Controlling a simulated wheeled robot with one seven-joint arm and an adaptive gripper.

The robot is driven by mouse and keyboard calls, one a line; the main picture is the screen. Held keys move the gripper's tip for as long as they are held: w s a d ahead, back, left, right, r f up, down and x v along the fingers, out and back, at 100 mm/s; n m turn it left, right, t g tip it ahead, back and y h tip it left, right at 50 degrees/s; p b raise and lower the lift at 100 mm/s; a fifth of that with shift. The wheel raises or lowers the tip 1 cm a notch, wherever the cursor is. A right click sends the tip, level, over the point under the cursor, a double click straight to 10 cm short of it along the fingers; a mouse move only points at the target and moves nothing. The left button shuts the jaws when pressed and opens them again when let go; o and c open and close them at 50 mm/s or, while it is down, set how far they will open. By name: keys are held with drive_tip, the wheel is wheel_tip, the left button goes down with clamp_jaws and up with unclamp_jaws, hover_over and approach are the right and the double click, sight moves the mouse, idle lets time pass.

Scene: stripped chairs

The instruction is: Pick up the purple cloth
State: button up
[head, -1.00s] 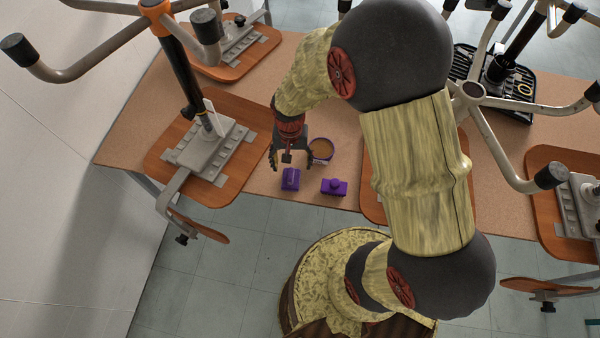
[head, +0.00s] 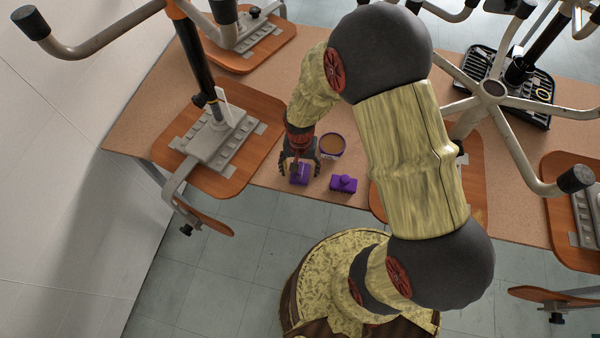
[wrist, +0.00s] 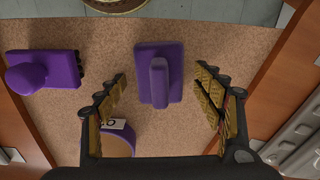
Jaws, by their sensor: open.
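No purple thing here clearly looks like cloth. A purple flat block with a raised ridge (wrist: 172,86) lies on the tabletop; in the head view the purple block (head: 299,176) is partly covered by my fingers. My gripper (head: 299,168) is open just over it. In the wrist view the fingers of my gripper (wrist: 160,78) stand on either side of the block's lower part, with gaps on both sides. A second purple block with a round knob (head: 343,184) lies to its right; in the wrist view this knobbed block (wrist: 45,70) is at the left.
A round purple tub with brown contents (head: 332,146) stands close behind the blocks. Upturned wooden chair seats (head: 240,160) with metal legs lie to either side on the brown table (head: 265,100). A black tool tray (head: 520,85) is at the back right. The table's front edge is close.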

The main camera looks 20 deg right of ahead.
drive_tip(key=shift+c, duration=0.8)
drive_tip(key=c, duration=1.1)
drive_tip(key=shift+r, duration=0.1)
drive_tip(key=shift+r+p, duration=0.3)
drive_tip(key=shift+r, duration=0.3)
wheel_tip(320, 180, up, 3)
drive_tip(key=shift+s+f+p, duration=0.15)
drive_tip(key=shift+p, duration=0.35)
drive_tip(key=shift+s+a+r+p, duration=0.55)
drive_tip(key=shift+s+a+r, duration=0.35)
drive_tip(key=shift+s+r, duration=0.9)
drive_tip(key=shift+s+a+r+p, duration=0.55)
drive_tip(key=shift+s+a+r, duration=0.5)
drive_tip(key=shift+s, duration=1.35)
drive_tip(key=shift+s+a+r+p, duration=0.55)
drive_tip(key=shift+s+a+r, duration=0.2)
drive_tip(key=shift+s+r, duration=1.15)
